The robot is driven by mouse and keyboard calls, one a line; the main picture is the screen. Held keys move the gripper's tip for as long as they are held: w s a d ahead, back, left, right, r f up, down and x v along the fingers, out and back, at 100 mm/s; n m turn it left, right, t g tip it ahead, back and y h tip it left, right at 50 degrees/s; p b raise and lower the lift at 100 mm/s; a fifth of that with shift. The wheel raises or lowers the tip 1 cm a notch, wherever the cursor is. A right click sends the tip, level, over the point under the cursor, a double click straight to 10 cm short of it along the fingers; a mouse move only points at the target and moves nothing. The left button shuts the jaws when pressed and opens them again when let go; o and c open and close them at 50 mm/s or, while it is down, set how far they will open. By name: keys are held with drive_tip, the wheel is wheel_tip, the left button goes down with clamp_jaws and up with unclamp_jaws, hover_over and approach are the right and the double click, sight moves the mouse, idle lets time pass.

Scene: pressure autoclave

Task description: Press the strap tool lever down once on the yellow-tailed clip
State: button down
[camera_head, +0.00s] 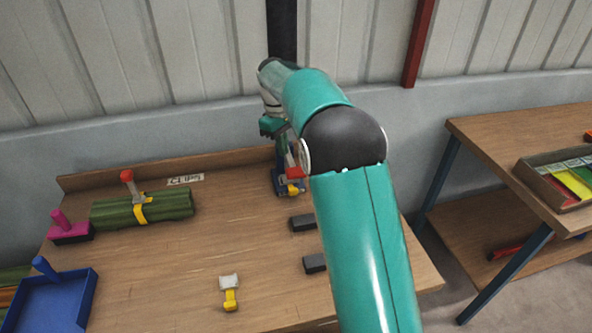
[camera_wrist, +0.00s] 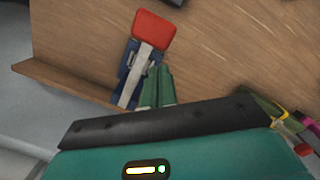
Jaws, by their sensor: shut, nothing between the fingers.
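The strap tool (camera_head: 284,189) stands at the back of the bench, blue with a red lever end (camera_head: 292,171) and some yellow at its base. In the wrist view, the tool's blue body (camera_wrist: 127,86) carries a pale metal lever with a red end (camera_wrist: 154,30). My gripper (camera_head: 282,148) is at the tool; its green fingers (camera_wrist: 158,72) are shut and empty beside the lever. I cannot tell whether they touch it. A pale clip with a yellow tail (camera_head: 231,297) lies at the bench front, apart from the tool. My arm partly hides the tool.
A green bundle (camera_head: 108,215) with a yellow strap (camera_head: 141,214) and a red-topped piece (camera_head: 127,176) lies left. A magenta block (camera_head: 70,233), a blue tray (camera_head: 88,296) and two dark blocks (camera_head: 303,222) stand around. The bench middle is clear.

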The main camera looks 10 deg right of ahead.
wheel_tip(320, 180, up, 8)
drive_tip(key=shift+w+a+f, duration=0.25)
idle(0.7)
